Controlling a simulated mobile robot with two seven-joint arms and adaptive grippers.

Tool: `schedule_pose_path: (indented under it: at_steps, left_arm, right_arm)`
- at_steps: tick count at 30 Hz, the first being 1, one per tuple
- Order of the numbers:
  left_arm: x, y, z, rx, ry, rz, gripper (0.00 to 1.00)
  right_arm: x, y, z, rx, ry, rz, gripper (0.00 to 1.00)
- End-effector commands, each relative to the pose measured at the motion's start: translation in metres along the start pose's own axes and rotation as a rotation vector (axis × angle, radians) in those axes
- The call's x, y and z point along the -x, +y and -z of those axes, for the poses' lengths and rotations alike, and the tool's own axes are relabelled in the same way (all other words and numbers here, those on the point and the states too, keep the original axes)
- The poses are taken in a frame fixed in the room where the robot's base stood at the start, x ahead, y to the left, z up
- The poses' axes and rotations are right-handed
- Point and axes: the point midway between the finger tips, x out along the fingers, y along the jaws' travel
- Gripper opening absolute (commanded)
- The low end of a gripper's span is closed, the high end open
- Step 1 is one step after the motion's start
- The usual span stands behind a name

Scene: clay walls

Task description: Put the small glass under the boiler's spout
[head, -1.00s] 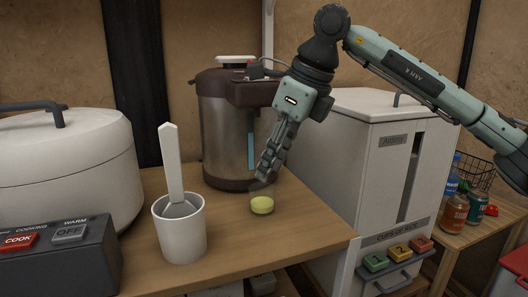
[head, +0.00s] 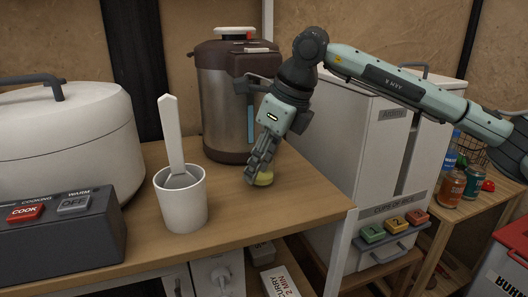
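The boiler (head: 224,108) is a steel and dark brown pot on the wooden counter, with its spout head (head: 255,64) jutting out at the top right. No other clear glass shows. My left gripper is not in view.
A white cup (head: 181,210) with a white paddle (head: 171,132) stands on the counter at front left. A large white cooker (head: 65,145) is at the left. A white dispenser (head: 365,150) stands right of the counter. Bare counter lies between the cup and my gripper.

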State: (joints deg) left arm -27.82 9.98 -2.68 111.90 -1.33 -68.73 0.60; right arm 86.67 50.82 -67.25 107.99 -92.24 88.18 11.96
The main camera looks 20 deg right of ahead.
Motion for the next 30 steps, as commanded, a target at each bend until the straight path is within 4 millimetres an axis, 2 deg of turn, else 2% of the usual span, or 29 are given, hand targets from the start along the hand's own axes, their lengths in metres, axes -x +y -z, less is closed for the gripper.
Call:
schedule_pose_path:
  at_steps: [9, 17, 30]
  left_arm:
    - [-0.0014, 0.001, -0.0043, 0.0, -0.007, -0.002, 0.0]
    - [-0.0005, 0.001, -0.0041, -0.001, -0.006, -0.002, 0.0]
    - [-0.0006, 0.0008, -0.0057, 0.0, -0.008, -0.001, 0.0]
  right_arm:
    - [-0.0023, 0.0002, 0.0001, 0.0, 0.0, 0.0, 0.31]
    - [-0.0021, 0.0002, 0.0001, 0.0, 0.0, 0.0, 0.0]
    - [-0.0023, -0.0015, -0.0004, 0.0, 0.0, 0.0, 0.0]
